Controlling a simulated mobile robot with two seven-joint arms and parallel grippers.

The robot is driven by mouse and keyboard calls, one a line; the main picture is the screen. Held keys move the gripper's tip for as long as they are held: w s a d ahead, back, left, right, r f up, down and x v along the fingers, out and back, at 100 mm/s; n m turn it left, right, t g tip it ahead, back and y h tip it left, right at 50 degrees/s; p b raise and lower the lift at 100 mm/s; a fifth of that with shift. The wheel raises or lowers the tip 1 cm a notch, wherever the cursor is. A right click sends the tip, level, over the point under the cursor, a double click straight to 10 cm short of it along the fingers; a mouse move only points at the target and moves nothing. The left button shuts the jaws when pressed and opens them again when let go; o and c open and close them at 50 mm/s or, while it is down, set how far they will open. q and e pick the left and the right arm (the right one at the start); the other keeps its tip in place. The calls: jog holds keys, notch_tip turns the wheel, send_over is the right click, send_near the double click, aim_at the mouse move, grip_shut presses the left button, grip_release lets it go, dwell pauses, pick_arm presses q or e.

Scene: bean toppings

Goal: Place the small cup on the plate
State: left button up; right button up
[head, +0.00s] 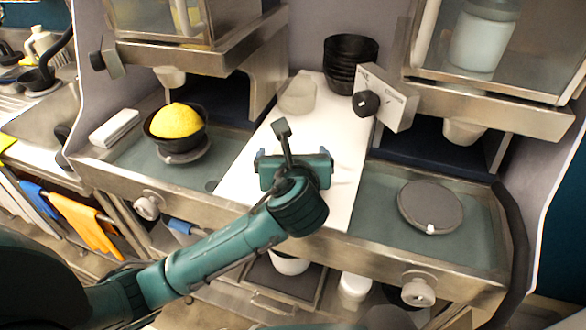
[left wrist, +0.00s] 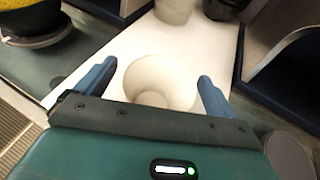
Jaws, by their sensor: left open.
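A small whitish cup (left wrist: 160,82) stands on the white board between the fingers of my left gripper in the left wrist view. My left gripper (left wrist: 155,80) is open around it; I cannot tell whether the fingers touch it. In the head view my left gripper (head: 293,160) is over the middle of the board and hides this cup. A bare round grey plate (head: 430,205) lies on the right tray. A similar grey plate (head: 184,156) is on the left tray, under a black bowl. My right gripper is not in view.
Another pale cup (head: 297,95) stands farther back on the white board (head: 245,180). Stacked black bowls (head: 350,65) are at the back. The black bowl (head: 176,140) at left holds a yellow heap (head: 176,121). Dispensers with knobs (head: 366,103) overhang both trays.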

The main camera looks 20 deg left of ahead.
pick_arm(q)
jog(key=c, duration=1.1)
